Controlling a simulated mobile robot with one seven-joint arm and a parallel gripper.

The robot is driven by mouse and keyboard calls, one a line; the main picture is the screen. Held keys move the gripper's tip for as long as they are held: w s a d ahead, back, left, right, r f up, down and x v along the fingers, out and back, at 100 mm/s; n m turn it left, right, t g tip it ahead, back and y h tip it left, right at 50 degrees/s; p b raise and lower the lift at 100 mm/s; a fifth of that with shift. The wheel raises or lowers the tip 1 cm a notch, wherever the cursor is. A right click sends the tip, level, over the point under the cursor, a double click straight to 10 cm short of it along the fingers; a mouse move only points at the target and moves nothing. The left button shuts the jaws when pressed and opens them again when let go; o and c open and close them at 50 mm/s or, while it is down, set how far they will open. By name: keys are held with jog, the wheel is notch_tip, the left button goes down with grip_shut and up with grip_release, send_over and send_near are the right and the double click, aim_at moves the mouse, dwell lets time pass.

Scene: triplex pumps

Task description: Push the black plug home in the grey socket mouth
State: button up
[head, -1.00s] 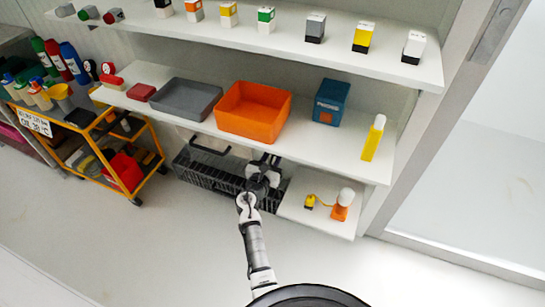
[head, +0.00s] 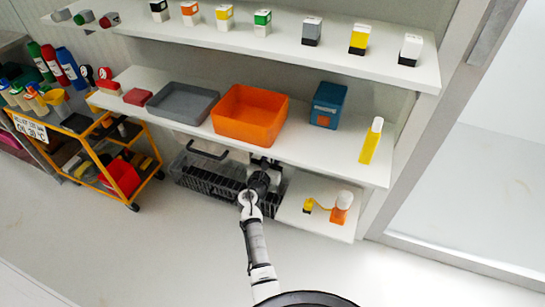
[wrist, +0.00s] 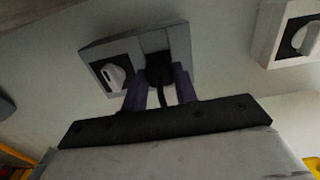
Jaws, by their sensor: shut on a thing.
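In the wrist view, a grey socket box (wrist: 108,50) is mounted ahead on a pale surface, with a white knob (wrist: 114,77) on its left half. The grey socket mouth (wrist: 155,42) is on its right half. My gripper (wrist: 159,80) is shut on the black plug (wrist: 160,69), with one purple finger on each side. The plug is in line with the mouth and covers its lower part; I cannot tell how deep it sits. A dark cable (wrist: 162,97) hangs from the plug. In the head view my gripper (head: 264,172) is under the middle shelf's edge; plug and socket are hidden there.
A second box with a knob (wrist: 305,38) is at the wrist view's upper right. In the head view, the middle shelf (head: 325,148) overhangs my gripper. A black wire basket (head: 195,180) is beside it, and a low shelf (head: 325,222) holds yellow and orange items.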

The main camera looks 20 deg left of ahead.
jog(key=o, duration=1)
jog(key=shift+o, duration=0.2)
jog(key=shift+s, duration=0.1)
jog(key=s, duration=1.3)
jog(key=shift+s+a, duration=0.2)
jog(key=shift+s, duration=0.15)
